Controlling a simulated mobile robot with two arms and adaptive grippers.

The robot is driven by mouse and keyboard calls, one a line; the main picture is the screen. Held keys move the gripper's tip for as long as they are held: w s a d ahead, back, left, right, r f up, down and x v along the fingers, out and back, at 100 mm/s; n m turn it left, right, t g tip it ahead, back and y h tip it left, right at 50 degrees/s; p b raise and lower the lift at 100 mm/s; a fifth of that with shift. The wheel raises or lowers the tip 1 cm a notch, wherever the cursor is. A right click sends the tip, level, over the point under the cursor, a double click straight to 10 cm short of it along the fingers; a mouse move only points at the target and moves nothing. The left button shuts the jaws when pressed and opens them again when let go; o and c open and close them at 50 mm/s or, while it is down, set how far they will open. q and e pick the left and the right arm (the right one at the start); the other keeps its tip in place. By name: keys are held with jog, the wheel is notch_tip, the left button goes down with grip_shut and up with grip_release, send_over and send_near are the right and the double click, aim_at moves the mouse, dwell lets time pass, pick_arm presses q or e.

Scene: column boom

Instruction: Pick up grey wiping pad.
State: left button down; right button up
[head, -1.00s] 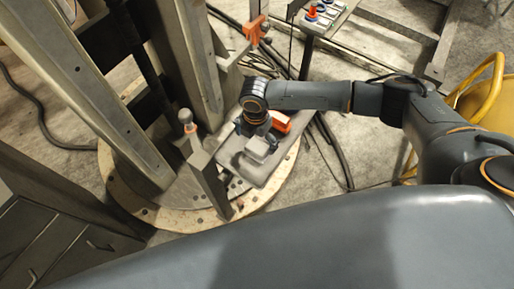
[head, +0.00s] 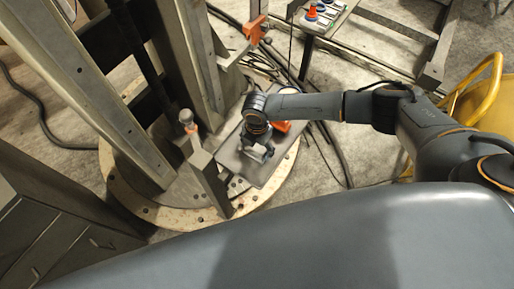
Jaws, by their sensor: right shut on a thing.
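The grey wiping pad (head: 260,153) is a small light grey block over the grey metal plate (head: 238,166) beside the column. My right gripper (head: 257,146) comes down on it from above and is shut on it. The gripper and wrist hide part of the pad. I cannot tell whether the pad still touches the plate. My left gripper is not in view.
An orange object (head: 283,127) lies on the plate just behind my right wrist. An upright post with a knob (head: 187,119) stands left of the plate. The steel column (head: 125,90) rises at the left. Black cables (head: 325,150) lie on the floor at right.

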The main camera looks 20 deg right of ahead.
aim_at(256, 147)
jog(key=shift+r, duration=0.15)
jog(key=shift+r, duration=0.25)
notch_tip(256, 147, up, 3)
jog(key=shift+s+a+f+b, duration=0.1)
jog(key=shift+a+f+b, duration=0.05)
jog(key=shift+b, duration=0.45)
jog(key=s+a+r+b, duration=0.1)
jog(key=s+a+r, duration=0.6)
jog(key=s+r, duration=0.2)
jog(key=s, duration=0.2)
jog(key=shift+s+r, duration=0.3)
jog(key=shift+s, duration=0.1)
